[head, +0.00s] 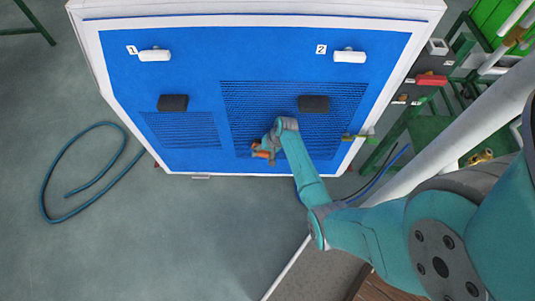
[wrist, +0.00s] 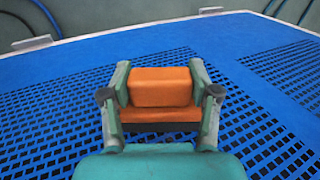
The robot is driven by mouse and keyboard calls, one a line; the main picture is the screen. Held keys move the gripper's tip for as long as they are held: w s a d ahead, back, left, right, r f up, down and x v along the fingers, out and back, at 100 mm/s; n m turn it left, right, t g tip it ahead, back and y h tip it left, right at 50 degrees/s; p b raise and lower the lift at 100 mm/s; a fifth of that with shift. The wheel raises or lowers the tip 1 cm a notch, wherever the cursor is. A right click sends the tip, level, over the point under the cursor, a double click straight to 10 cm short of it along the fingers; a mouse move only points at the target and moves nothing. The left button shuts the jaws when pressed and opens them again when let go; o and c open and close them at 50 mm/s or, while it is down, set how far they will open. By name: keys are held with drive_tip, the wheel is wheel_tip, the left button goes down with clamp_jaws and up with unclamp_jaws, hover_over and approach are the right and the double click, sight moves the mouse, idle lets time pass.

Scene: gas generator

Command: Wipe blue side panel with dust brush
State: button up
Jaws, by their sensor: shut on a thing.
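The blue side panel (head: 200,62) of the white-framed generator fills the upper middle of the head view. It has two perforated grilles, and its blue surface also shows in the wrist view (wrist: 235,38). My gripper (head: 262,151) is at the lower part of the panel, over the left edge of the larger grille. In the wrist view my gripper (wrist: 160,95) is shut on the orange block of the dust brush (wrist: 160,88). A dark strip shows under the orange block, close to the panel. I cannot tell whether the bristles touch the panel.
Two white handles (head: 155,55) (head: 349,56) and two black blocks (head: 173,102) (head: 314,103) stick out from the panel. A blue hose (head: 63,158) lies on the floor at left. Green framework and pipes (head: 430,140) stand at right. The floor below the panel is clear at left.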

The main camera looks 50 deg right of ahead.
drive_tip(key=shift+w+a+r, duration=0.1)
drive_tip(key=shift+w+a, duration=0.05)
drive_tip(key=shift+w, duration=0.15)
drive_tip(key=shift+s+r, duration=0.1)
drive_tip(key=shift+r, duration=0.55)
drive_tip(key=shift+s+d, duration=3.75)
drive_tip(key=shift+s, duration=0.9)
drive_tip(key=shift+w+a+r, duration=0.25)
drive_tip(key=shift+w+a, duration=0.55)
drive_tip(key=shift+w, duration=0.35)
drive_tip(key=shift+w+a+r, duration=0.3)
drive_tip(key=shift+w+a, duration=0.55)
drive_tip(key=shift+w, duration=0.3)
drive_tip(key=shift+w+a+r, duration=0.25)
drive_tip(key=shift+w+a, duration=0.55)
drive_tip(key=shift+w, duration=0.35)
drive_tip(key=shift+w+a, duration=1.15)
drive_tip(key=shift+w, duration=0.3)
